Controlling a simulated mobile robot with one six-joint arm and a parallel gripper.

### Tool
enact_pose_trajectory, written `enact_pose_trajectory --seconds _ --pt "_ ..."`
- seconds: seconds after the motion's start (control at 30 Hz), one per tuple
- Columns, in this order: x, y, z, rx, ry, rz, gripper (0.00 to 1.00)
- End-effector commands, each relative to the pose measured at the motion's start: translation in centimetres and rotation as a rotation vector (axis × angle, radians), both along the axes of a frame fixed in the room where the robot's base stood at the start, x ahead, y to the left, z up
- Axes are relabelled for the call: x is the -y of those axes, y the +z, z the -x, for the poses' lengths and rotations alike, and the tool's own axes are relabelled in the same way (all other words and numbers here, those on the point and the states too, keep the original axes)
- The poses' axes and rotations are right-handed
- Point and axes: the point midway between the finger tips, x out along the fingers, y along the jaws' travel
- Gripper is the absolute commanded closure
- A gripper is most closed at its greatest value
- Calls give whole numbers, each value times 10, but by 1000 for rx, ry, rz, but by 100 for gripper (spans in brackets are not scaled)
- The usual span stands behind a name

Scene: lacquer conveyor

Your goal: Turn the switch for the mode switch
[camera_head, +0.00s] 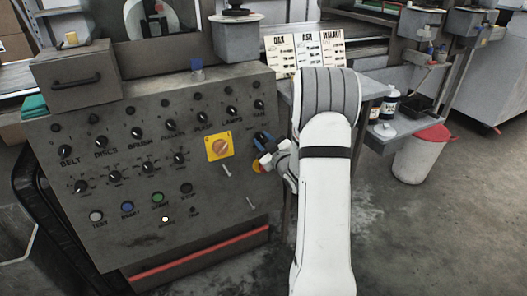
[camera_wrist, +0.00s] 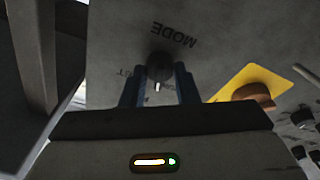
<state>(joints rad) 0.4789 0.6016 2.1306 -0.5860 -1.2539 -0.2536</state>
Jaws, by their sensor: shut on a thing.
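The mode switch is a round black knob (camera_wrist: 160,66) under the upside-down label "MODE" on the grey control panel (camera_wrist: 115,30) in the wrist view. A short white mark shows on the knob's lower side. The two blue fingers of my gripper (camera_wrist: 159,88) stand on either side of the knob and are shut on it. In the head view my gripper (camera_head: 266,149) is at the right edge of the panel (camera_head: 130,210), and it and my arm largely hide the mode switch there.
A yellow plate with an orange rotary knob (camera_head: 219,146) sits left of my gripper; it also shows in the wrist view (camera_wrist: 255,95). Rows of black knobs and several buttons (camera_head: 127,207) fill the panel. A white bin with a red lid (camera_head: 422,155) stands at right on open floor.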

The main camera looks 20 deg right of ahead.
Motion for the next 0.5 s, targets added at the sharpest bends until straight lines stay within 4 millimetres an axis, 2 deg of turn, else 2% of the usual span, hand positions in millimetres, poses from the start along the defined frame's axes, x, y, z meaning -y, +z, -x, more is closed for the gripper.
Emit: enact_pose_trajectory --seconds 0.03,0.2,0.5 --pt "1 -5 0 4 5 37 95" --pt "1 -3 0 7 25 148 95" --pt "1 0 0 11 48 261 95"
